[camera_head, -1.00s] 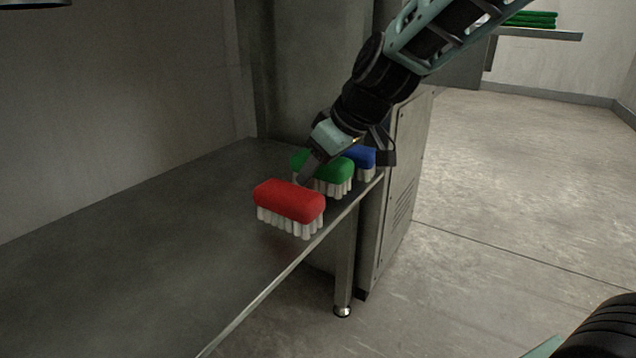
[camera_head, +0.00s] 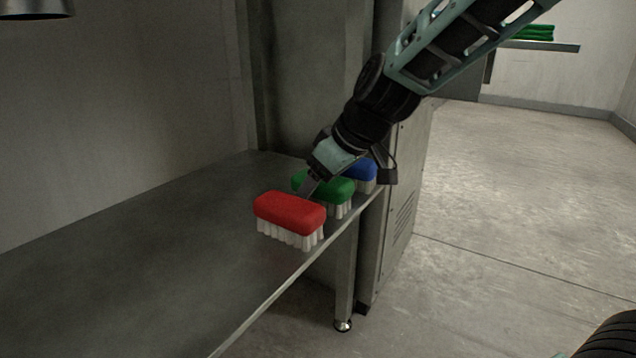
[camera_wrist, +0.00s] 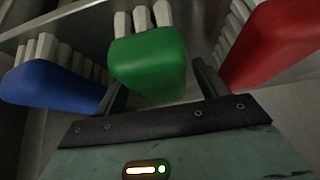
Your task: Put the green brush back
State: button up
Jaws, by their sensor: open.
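The green brush (camera_head: 338,188) has a green back and white bristles and stands bristles down on the grey metal table (camera_head: 150,250), between the red and blue brushes. In the wrist view the green brush (camera_wrist: 150,62) lies ahead of my gripper (camera_wrist: 160,85), between its two fingers. The fingers are apart, one on each side of the brush; whether they touch it I cannot tell. In the head view my gripper (camera_head: 308,187) comes down over the green brush and hides part of it.
The red brush (camera_head: 290,213) stands close in front, near the table edge, and the blue brush (camera_head: 362,173) close behind. In the wrist view the red brush (camera_wrist: 270,42) is beside the right finger and the blue brush (camera_wrist: 48,84) beside the left. The table's left part is clear.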

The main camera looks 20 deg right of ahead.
jog(key=p+v, duration=0.5)
jog(key=v, duration=0.7)
jog(key=s+a+f+g+h, duration=0.1)
jog(key=s+a+f, duration=0.2)
jog(key=s, duration=0.4)
jog(key=s+a+f+g+h, duration=0.1)
jog(key=s+a+f+g, duration=0.1)
jog(key=s+f, duration=0.3)
jog(key=s+a+f+g+h, duration=0.1)
jog(key=s+a+f, duration=0.3)
jog(key=s, duration=0.5)
jog(key=shift+s+a+f+g, duration=0.35)
jog(key=shift+s+f+g, duration=0.1)
jog(key=shift+g, duration=0.25)
jog(key=shift+w+r, duration=0.1)
notch_tip(320, 180, up, 45)
jog(key=p, duration=4.5)
jog(key=shift+r, duration=0.15)
